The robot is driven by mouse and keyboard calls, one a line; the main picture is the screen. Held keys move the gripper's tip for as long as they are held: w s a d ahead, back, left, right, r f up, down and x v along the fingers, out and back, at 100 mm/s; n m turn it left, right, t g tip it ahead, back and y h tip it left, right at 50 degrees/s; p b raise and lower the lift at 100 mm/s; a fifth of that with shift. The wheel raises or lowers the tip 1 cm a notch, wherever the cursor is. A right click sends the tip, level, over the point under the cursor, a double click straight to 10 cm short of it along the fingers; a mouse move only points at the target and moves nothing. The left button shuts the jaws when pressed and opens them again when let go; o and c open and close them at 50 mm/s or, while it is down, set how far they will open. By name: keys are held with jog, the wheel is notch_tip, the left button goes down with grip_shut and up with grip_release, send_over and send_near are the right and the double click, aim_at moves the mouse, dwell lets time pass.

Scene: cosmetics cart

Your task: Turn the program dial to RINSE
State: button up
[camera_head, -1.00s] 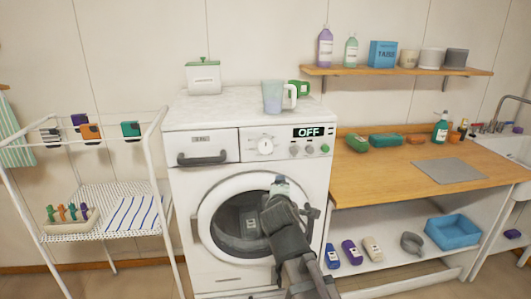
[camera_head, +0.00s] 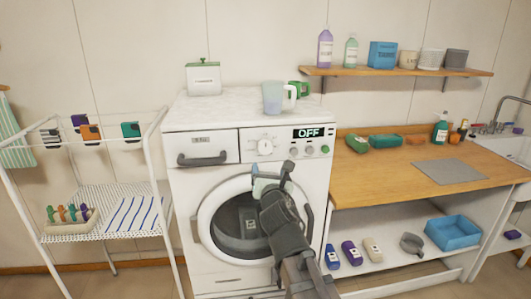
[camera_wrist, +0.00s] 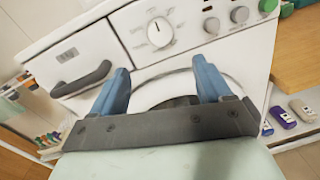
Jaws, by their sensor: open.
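The program dial (camera_head: 265,147) is a round white knob with printed labels around it on the washing machine's front panel. It also shows in the wrist view (camera_wrist: 160,32), where its dark pointer mark is at the upper part of the knob. The labels are too small to read. The display (camera_head: 309,132) reads OFF. My gripper (camera_head: 272,175) is open and empty, below the dial and in front of the machine's door. In the wrist view its two blue fingers (camera_wrist: 162,88) are spread apart, with the dial beyond and above them, not touched.
Smaller grey knobs (camera_head: 294,150) and a green button (camera_head: 325,149) sit right of the dial. The detergent drawer (camera_head: 208,147) with a dark handle is at its left. The round door (camera_head: 237,222) is below. A jug (camera_head: 272,98) stands on top of the machine.

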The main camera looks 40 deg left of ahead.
aim_at(265, 150)
jog(key=x, duration=1.3)
jog(key=shift+w+a, duration=0.1)
jog(key=shift+w, duration=0.1)
jog(key=c, duration=1)
